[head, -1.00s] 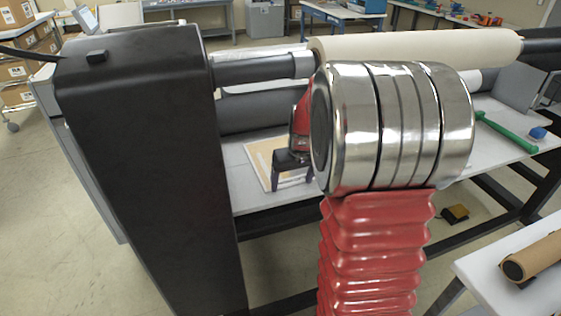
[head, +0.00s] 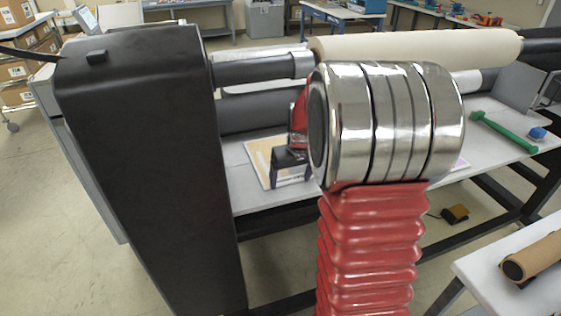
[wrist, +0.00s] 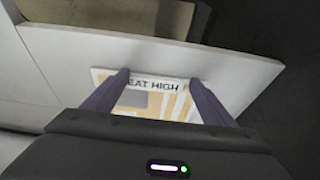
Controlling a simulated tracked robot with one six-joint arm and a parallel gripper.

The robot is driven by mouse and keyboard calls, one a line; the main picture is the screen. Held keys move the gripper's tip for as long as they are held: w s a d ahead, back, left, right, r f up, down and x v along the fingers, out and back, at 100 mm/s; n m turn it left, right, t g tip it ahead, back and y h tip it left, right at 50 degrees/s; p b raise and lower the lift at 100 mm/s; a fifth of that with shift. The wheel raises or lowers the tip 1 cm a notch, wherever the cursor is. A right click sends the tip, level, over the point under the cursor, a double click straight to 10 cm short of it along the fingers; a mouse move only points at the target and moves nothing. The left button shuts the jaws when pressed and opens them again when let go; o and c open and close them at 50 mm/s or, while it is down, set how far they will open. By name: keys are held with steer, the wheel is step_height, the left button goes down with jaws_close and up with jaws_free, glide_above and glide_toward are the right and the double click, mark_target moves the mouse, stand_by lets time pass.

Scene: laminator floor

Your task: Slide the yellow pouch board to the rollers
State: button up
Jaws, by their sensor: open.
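The yellow-edged pouch board (head: 258,152) lies flat on the grey laminator table (head: 236,190), in front of the dark rollers. My arm hides its right part in the head view. In the wrist view a yellow and white printed board (wrist: 140,100), with lettering that reads "EAT HIGH", shows between my fingers. My gripper (head: 291,182) is open, fingers pointing down at the board; it also shows in the wrist view (wrist: 158,80). Nothing is visibly held. I cannot tell whether the fingertips touch the board.
A large black side housing (head: 140,170) stands left of the table. A cream roll (head: 415,47) spans above, behind my arm. A green-handled tool (head: 505,132) and blue object (head: 538,133) lie at the table's right.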

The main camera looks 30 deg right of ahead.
mark_target(287, 171)
steer(key=shift+w+d, duration=0.15)
steer(key=shift+w, duration=0.55)
steer(key=shift+s, duration=0.3)
stand_by(0.6)
steer(key=shift+s+d, duration=0.1)
steer(key=shift+d, duration=0.45)
steer(key=shift+w+d+f, duration=0.1)
steer(key=shift+w+d, duration=0.1)
steer(key=shift+w, duration=0.7)
steer(key=shift+w+d+r, duration=0.1)
steer(key=shift+w+d, duration=0.15)
steer(key=shift+w, duration=0.6)
steer(key=shift+w+d+f, duration=0.1)
steer(key=shift+w+d, duration=0.1)
steer(key=shift+w, duration=0.7)
stand_by(1.9)
steer(key=shift+s, duration=0.25)
stand_by(0.5)
